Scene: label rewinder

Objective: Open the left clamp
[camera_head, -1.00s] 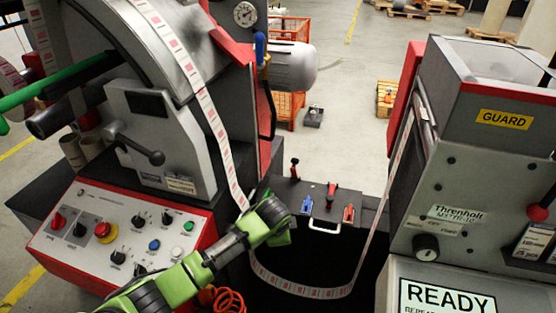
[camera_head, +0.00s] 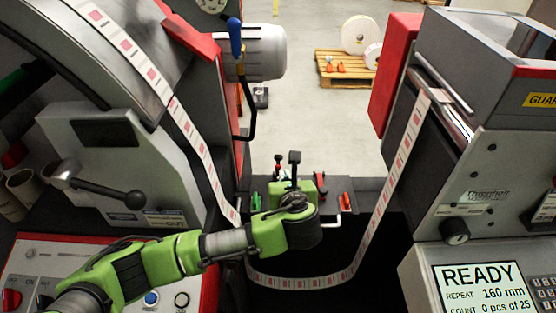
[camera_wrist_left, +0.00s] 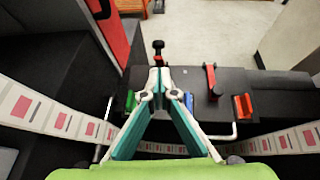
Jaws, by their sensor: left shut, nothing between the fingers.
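In the left wrist view the left clamp (camera_wrist_left: 158,58) is a small upright lever with a dark knob, on the dark splice table (camera_wrist_left: 225,125). My left gripper (camera_wrist_left: 161,76) is shut and empty. Its teal-padded fingers meet at the tips right in front of the lever, and hide its lower part; I cannot tell whether they touch it. In the head view (camera_head: 290,205) my green wrist reaches over the table and hides the fingertips. Dark upright parts stand just behind it. A second clamp with a red lever (camera_wrist_left: 211,80) stands to the right. My right gripper is not in view.
Green (camera_wrist_left: 130,101), blue (camera_wrist_left: 188,101) and red (camera_wrist_left: 243,106) pieces sit along the table. The label web (camera_head: 300,283) hangs in a loop below my wrist. The rewinder (camera_head: 110,150) stands left, and the machine with the READY screen (camera_head: 485,287) right.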

